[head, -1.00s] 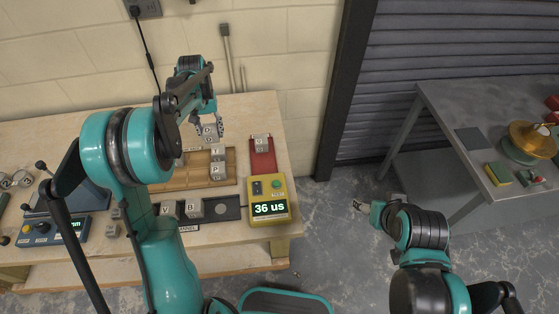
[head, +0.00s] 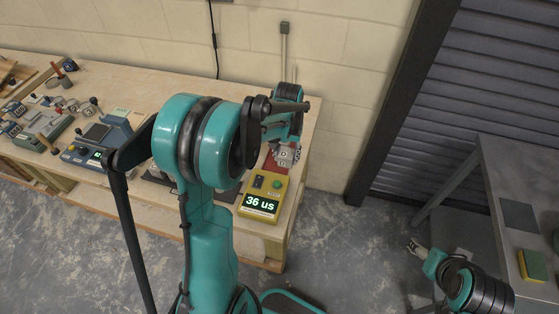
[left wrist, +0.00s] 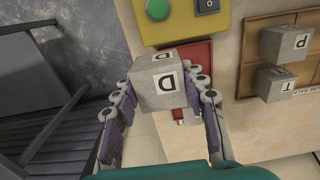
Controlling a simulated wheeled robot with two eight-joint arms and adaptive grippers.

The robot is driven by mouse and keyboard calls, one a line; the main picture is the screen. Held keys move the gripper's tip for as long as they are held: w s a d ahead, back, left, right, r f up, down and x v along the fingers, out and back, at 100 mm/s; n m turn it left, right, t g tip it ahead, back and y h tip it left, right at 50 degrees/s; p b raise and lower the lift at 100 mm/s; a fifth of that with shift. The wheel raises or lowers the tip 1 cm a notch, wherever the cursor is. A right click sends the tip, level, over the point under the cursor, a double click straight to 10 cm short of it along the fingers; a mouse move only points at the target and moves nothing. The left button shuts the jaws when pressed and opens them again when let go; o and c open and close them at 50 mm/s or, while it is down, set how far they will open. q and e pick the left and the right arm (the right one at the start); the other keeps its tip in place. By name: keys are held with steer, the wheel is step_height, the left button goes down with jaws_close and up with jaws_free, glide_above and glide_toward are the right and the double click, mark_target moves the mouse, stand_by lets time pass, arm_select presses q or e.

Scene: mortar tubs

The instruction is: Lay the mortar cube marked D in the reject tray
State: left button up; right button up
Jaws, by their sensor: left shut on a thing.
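The grey mortar cube marked D (left wrist: 158,90) is between the two fingertips of my left gripper (left wrist: 160,93) in the left wrist view, with D showing on two faces. The gripper is shut on it. The red reject tray (left wrist: 198,56) lies beneath and behind the cube, partly hidden by it and the fingers. In the head view my left gripper (head: 286,155) is over the red tray (head: 268,164), at the table's right end. The gap between cube and tray is hard to judge. My right gripper (head: 413,246) is over the floor, away from the table; its fingers are too small to read.
The yellow timer box (head: 263,196), reading 36 us, stands close in front of the tray. A wooden rack (left wrist: 250,60) with cubes P (left wrist: 283,43) and T (left wrist: 274,85) is beside it. A grey bench (head: 510,185) with a sponge (head: 531,265) stands right.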

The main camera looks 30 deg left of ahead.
arm_select(q)
steer(key=w+a+f, duration=0.2)
steer(key=a, duration=0.1)
steer(key=w+a+f+b, duration=0.1)
steer(key=a+f, duration=0.1)
steer(key=shift+a, duration=0.15)
step_height(320, 180, down, 3)
steer(key=shift+f+b, duration=0.1)
steer(key=shift+b, duration=0.65)
steer(key=shift+w+f, duration=0.1)
steer(key=shift+f, duration=0.2)
steer(key=shift+f, duration=0.1)
steer(key=o, duration=1.4)
steer(key=shift+c, duration=0.2)
